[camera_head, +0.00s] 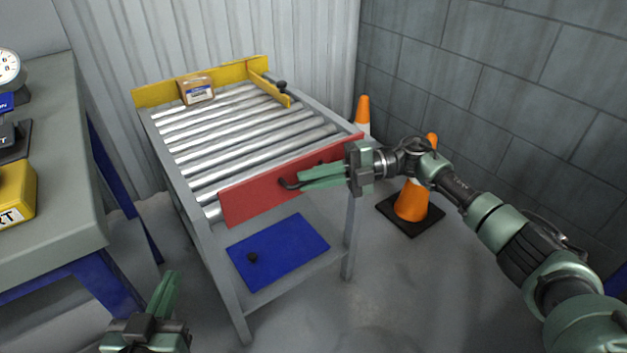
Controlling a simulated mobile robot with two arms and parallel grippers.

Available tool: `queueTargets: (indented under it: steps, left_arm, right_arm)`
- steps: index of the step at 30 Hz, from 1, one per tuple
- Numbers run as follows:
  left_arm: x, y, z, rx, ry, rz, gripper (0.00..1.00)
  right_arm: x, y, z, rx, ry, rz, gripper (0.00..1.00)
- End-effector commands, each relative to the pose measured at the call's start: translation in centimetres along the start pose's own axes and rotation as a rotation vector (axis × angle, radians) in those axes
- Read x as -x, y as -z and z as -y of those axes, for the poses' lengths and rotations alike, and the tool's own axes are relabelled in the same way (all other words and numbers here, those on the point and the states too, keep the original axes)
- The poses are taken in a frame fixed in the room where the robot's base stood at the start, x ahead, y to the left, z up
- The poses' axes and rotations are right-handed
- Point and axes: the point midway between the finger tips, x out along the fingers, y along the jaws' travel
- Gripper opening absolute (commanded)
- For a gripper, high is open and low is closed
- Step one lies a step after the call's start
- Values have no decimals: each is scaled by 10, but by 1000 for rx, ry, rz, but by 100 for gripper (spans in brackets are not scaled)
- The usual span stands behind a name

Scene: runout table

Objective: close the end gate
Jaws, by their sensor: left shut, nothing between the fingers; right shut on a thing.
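The end gate is a red panel (247,200) standing upright across the near end of the roller table (201,240). A dark handle (289,184) sticks out from its face. My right gripper (303,177) is at the panel's right half, its green fingers shut on the handle; the fingers hide part of it. My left gripper (172,283) is shut and empty, low at the lower left, in front of and apart from the roller table.
A small cardboard box (197,90) sits on the rollers by the yellow back rail (228,75). Orange cones (411,203) stand at the right. A grey bench (62,150) is at the left.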

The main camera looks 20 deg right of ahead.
Motion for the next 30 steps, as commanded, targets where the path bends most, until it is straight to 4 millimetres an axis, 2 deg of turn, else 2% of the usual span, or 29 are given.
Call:
queueTargets:
  steps: [13, 14, 15, 25, 30]
  left_arm:
    - [0, 1, 0, 0, 0, -2, 0]
    - [0, 1, 0, 0, 0, -3, 0]
    - [0, 1, 0, 0, 0, -3, 0]
    - [0, 1, 0, 0, 0, -2, 0]
    - [1, -4, 0, 0, 0, 28, 0]
  right_arm:
    - [0, -1, -3, 3, -3, 1, 0]
    - [0, -1, -3, 3, -3, 2, 14]
    - [0, -1, -3, 3, -3, 2, 20]
    - [2, -1, -2, 1, -1, 1, 20]
    - [24, -2, -2, 1, -1, 6, 20]
